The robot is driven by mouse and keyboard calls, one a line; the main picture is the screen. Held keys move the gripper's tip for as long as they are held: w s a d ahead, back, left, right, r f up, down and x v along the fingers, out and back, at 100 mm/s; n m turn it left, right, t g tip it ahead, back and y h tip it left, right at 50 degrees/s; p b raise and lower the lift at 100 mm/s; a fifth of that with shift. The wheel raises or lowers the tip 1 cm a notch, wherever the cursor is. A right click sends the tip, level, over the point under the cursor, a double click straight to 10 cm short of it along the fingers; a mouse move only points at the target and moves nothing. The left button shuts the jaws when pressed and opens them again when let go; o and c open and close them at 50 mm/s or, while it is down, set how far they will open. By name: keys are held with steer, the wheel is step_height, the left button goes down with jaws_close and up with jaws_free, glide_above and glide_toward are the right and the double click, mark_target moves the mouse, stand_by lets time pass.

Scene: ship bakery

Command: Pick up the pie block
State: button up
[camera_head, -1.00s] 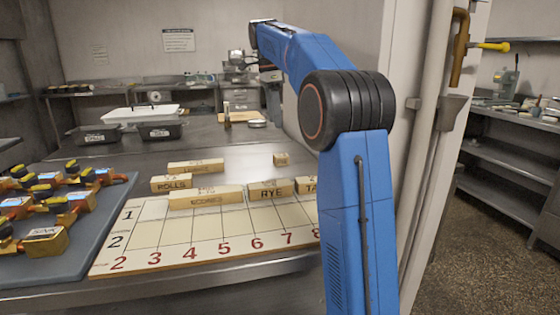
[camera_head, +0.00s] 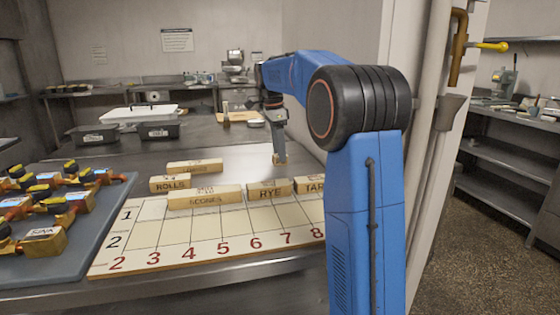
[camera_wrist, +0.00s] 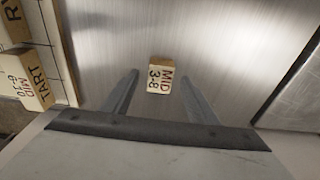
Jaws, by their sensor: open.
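A small wooden block (camera_head: 279,158) stands alone on the steel counter, behind the RYE block. In the wrist view my gripper (camera_wrist: 160,80) is open, with one finger on each side of the block and gaps between. Whether the fingers are down at the block's height is hard to tell.
The RYE block (camera_head: 269,188), TART block (camera_head: 310,184), SCONES block (camera_head: 205,198) and ROLLS block (camera_head: 170,183) stand at the back of a numbered board (camera_head: 180,232). Another long block (camera_head: 195,167) lies behind. A blue-grey tray (camera_head: 100,215) of gadgets is at left.

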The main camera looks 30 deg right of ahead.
steer(key=shift+f, duration=0.25)
steer(key=c, duration=1.1)
